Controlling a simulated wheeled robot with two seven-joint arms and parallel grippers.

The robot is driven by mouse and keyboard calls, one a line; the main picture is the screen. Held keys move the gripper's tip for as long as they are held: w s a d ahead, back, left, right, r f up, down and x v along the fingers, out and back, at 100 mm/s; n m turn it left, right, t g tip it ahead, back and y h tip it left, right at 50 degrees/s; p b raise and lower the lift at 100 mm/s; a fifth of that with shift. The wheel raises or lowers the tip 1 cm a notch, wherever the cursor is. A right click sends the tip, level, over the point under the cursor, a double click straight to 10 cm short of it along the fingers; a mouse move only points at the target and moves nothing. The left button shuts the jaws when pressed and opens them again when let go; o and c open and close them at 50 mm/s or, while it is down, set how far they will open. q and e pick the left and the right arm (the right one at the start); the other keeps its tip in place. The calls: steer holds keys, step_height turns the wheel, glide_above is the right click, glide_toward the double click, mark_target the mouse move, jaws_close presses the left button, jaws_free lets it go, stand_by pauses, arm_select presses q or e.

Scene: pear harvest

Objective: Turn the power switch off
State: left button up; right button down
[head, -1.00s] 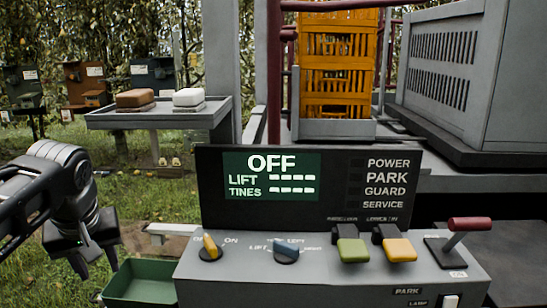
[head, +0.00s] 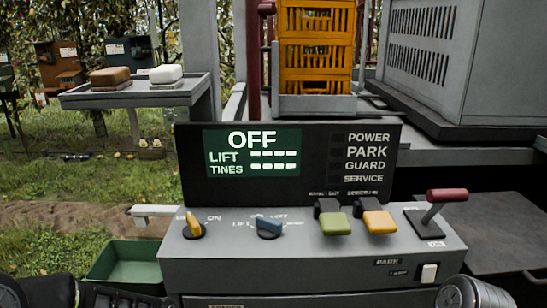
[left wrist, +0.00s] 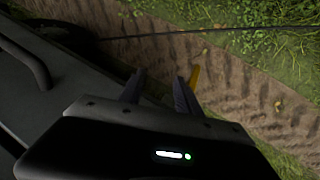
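The power switch (head: 194,226) is a yellow knob at the left end of the grey control panel (head: 180,257). It points up and slightly left, and "ON" is printed to its right. The display (head: 252,153) above reads "OFF", with dashes for lift and tines. In the head view my left arm is at the bottom left edge, and its gripper fingers are not clearly seen. In the left wrist view my left gripper (left wrist: 160,90) has its fingers apart with nothing between them. A yellow piece beside its right finger cannot be identified. My right gripper is not in view.
A blue knob (head: 269,228), a green lever (head: 335,223), a yellow lever (head: 378,221) and a red-handled lever (head: 440,200) stand along the panel. A green bin (head: 125,262) is left of it. Orange crates (head: 315,55) stand behind. Grass and dirt lie left.

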arm_select(q)
steer(key=s+d+f, duration=0.4)
steer(key=s+f, duration=0.4)
steer(key=s, duration=0.2)
steer(key=s+d+f+g, duration=0.1)
steer(key=s+d+f, duration=0.2)
steer(key=s+f, duration=0.5)
steer(key=shift+s+d+f+g+h, duration=0.15)
steer(key=shift+s+d+g+h, duration=0.2)
steer(key=shift+s, duration=0.9)
steer(key=shift+c, duration=0.4)
